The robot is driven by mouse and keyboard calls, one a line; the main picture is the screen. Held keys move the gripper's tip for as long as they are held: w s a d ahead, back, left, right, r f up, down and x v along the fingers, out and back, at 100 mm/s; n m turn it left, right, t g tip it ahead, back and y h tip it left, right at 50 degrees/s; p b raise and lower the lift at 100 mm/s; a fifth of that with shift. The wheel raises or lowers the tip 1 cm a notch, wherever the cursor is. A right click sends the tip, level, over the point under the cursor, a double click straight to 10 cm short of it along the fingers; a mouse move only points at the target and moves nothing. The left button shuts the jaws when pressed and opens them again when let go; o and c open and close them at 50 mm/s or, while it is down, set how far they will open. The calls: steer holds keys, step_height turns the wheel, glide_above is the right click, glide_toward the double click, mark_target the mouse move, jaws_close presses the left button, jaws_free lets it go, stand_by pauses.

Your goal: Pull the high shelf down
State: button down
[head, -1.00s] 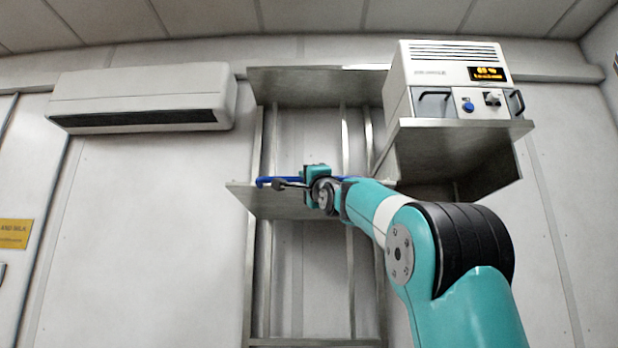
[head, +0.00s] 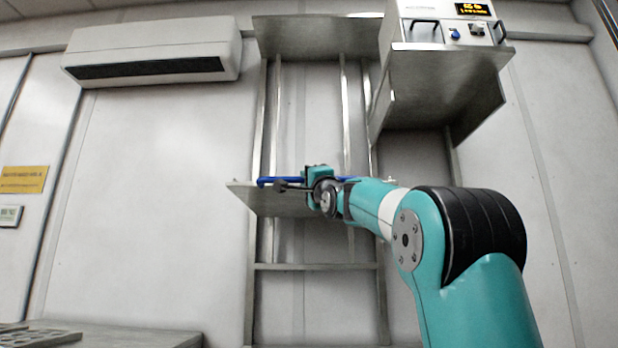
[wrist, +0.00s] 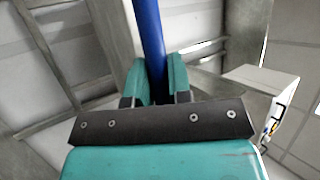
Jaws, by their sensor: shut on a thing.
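The pull-down shelf (head: 241,191) is a grey metal plate on an upright rack, with a blue bar (head: 266,181) along its front edge. It sits well below the fixed top shelf (head: 290,24) and a little above a crossbar (head: 315,267). My gripper (head: 318,175) is shut on the blue bar near its middle. In the wrist view the blue bar (wrist: 149,32) runs down between the two teal fingers of my gripper (wrist: 158,80). My arm hides the right part of the shelf.
A white machine (head: 408,32) with an orange display stands on a bracket shelf (head: 440,85) to the upper right. A wall air unit (head: 150,50) hangs at the upper left. A grey table (head: 130,335) shows at the lower left.

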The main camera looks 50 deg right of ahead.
step_height(320, 180, down, 10)
steer(key=b, duration=0.6)
steer(key=shift+r, duration=0.25)
steer(key=shift+w+d+f, duration=0.1)
steer(key=c, duration=1.1)
jaws_free()
steer(key=b+v, duration=1.4)
steer(key=v, duration=0.3)
steer(key=shift+s+b, duration=0.2)
steer(key=shift+b, duration=0.1)
